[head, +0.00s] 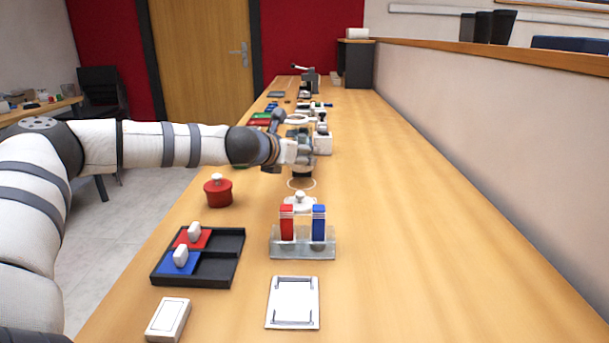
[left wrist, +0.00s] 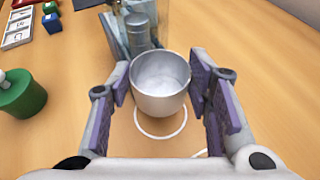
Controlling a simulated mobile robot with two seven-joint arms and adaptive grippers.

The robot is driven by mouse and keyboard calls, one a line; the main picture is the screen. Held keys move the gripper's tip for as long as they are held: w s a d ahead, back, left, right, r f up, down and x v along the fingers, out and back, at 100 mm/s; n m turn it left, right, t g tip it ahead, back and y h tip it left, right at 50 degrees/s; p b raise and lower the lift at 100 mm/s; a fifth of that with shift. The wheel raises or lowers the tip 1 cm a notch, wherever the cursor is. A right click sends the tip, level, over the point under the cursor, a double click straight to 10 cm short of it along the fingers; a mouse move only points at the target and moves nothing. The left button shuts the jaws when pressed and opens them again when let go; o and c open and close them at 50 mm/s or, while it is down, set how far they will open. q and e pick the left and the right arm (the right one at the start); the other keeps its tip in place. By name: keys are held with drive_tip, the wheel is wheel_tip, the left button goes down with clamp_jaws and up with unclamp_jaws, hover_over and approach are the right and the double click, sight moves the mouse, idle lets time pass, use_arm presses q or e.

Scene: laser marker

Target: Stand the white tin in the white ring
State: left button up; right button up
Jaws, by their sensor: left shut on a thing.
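The white tin (left wrist: 160,88) is an open, round cup seen from above in the left wrist view. My left gripper (left wrist: 161,82) has its purple-padded fingers on both sides of it and is shut on it. The white ring (left wrist: 160,137) is a thin circle on the table; its near arc shows below the tin and the tin hides its far part. In the head view the ring (head: 302,188) lies just below my left gripper (head: 302,160). I cannot tell whether the tin touches the table. My right gripper is not in view.
Nearer are a rack (head: 302,252) with red and blue pieces, a black tray (head: 222,270), a red pot (head: 217,194) and a white-framed plate (head: 293,303). A green pot (left wrist: 22,94) stands left in the wrist view. The table's right side is clear beside the wall.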

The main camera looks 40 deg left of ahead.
sight(296, 169)
use_arm(q)
wheel_tip(296, 169, down, 5)
drive_tip(key=shift+r+b, duration=0.2)
drive_tip(key=shift+b, duration=0.55)
drive_tip(key=shift+r, duration=0.25)
drive_tip(key=shift+f, duration=0.15)
drive_tip(key=o, duration=1.2)
drive_tip(key=shift+o, duration=0.2)
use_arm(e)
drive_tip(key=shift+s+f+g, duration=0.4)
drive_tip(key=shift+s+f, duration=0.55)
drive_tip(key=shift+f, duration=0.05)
